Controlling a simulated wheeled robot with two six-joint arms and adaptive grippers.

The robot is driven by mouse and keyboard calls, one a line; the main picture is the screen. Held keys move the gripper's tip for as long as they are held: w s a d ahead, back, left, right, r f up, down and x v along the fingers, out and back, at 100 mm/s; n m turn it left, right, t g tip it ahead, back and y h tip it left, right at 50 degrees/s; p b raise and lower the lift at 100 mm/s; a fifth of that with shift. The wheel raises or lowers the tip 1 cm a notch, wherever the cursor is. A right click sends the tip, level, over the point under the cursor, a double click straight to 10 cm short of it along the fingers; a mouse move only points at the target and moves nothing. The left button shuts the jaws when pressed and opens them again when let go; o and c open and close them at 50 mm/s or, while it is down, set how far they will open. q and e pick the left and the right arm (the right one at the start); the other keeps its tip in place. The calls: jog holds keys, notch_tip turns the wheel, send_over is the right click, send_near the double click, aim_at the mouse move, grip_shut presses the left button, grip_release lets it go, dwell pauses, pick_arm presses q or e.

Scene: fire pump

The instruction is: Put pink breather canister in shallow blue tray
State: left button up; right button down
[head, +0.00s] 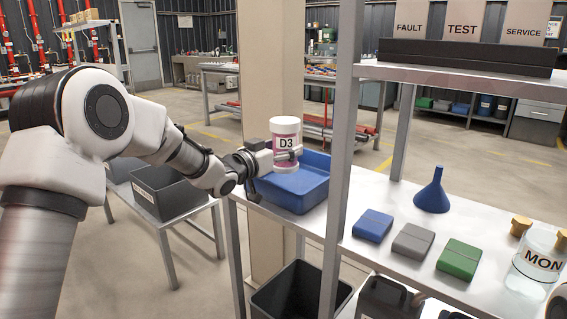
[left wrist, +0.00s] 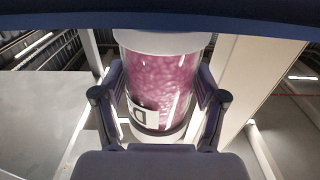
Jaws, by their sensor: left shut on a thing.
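The pink breather canister (head: 287,150) has white end caps and a D3 label. It is upright in my left gripper (head: 290,154), which is shut on its sides. In the left wrist view the canister (left wrist: 160,85) shows pink granules between the two fingers of the left gripper (left wrist: 160,112). The shallow blue tray (head: 300,187) sits at the left end of the metal table. In the head view the canister overlaps the tray's back left part, and its lower cap appears near the rim height. I cannot tell the exact gap. My right gripper is not in view.
A shelf post (head: 341,160) stands just right of the tray. Blue (head: 372,225), grey (head: 413,240) and green (head: 458,258) boxes, a blue funnel (head: 433,193) and a glass jar (head: 535,262) stand farther right. A black bin (head: 300,292) is below; dark crates (head: 165,192) are at left.

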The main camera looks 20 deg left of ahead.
aim_at(277, 168)
pick_arm(q)
notch_tip(277, 168, down, 4)
jog(key=shift+s+r+b, duration=0.1)
jog(key=shift+r+b, duration=0.1)
jog(key=shift+b, duration=0.2)
jog(key=shift+r, duration=0.1)
jog(key=shift+f, duration=0.55)
jog(key=o, duration=1.4)
